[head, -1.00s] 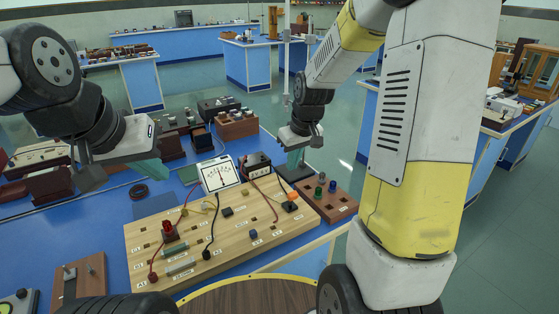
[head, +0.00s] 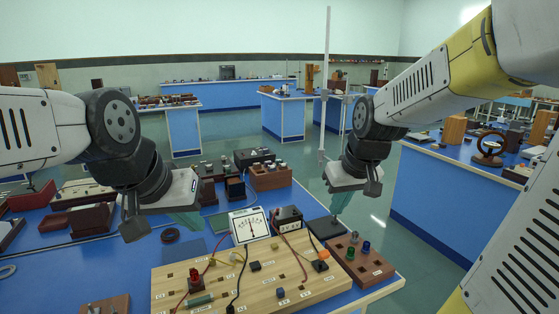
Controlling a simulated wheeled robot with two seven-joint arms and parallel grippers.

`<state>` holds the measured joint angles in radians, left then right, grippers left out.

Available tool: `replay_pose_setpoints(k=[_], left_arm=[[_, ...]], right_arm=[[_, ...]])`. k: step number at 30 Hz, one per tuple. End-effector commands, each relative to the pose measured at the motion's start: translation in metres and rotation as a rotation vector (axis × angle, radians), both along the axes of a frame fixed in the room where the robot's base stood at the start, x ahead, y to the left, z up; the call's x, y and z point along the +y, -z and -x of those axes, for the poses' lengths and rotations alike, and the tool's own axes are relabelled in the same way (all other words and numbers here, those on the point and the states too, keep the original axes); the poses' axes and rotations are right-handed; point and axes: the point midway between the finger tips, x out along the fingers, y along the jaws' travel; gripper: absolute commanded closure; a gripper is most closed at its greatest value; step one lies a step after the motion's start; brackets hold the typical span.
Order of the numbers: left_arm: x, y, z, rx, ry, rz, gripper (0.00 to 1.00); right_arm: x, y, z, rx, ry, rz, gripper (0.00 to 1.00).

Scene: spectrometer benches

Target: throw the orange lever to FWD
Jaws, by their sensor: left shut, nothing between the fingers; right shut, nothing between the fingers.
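The orange lever (head: 324,255) sits on a small black base near the right end of the wooden circuit board (head: 216,268). Its printed labels are too small to read. My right gripper (head: 341,203) hangs shut and empty above and behind the lever, well apart from it. My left gripper (head: 190,219) is shut and empty, over the back left of the board and far from the lever. Neither gripper touches anything that I can see.
A white analog meter (head: 250,224) and a black box (head: 287,219) stand at the board's back edge. A brown block (head: 359,260) with coloured knobs is right of the lever. A red post (head: 194,282) and wires are on the board. A thin pole (head: 326,90) stands behind.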

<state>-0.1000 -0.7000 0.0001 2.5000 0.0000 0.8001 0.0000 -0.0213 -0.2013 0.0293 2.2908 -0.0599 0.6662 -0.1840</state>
Motion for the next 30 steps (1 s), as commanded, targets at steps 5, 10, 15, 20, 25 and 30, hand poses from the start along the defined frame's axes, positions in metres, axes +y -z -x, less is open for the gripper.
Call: replay_pose_setpoints(k=[5,10,15,20,25,30], left_arm=[[0.000,0.000,0.000,0.000,0.000,0.000,1.00],[0.000,0.000,0.000,0.000,0.000,0.000,1.00],[0.000,0.000,0.000,0.000,0.000,0.000,1.00],[0.000,0.000,0.000,0.000,0.000,0.000,1.00],[0.000,0.000,0.000,0.000,0.000,0.000,1.00],[0.000,0.000,0.000,0.000,0.000,0.000,1.00]], right_arm=[[0.003,-0.035,0.062,-0.070,0.083,-0.066,1.00],[0.006,-0.047,0.104,-0.109,0.137,-0.124,1.00],[0.007,-0.048,0.122,-0.121,0.158,-0.151,0.86],[0.008,-0.045,0.108,-0.077,0.138,-0.154,0.55],[0.008,-0.028,0.062,0.031,0.078,-0.135,0.49],[0.008,0.005,0.012,0.144,0.016,-0.083,0.49]])
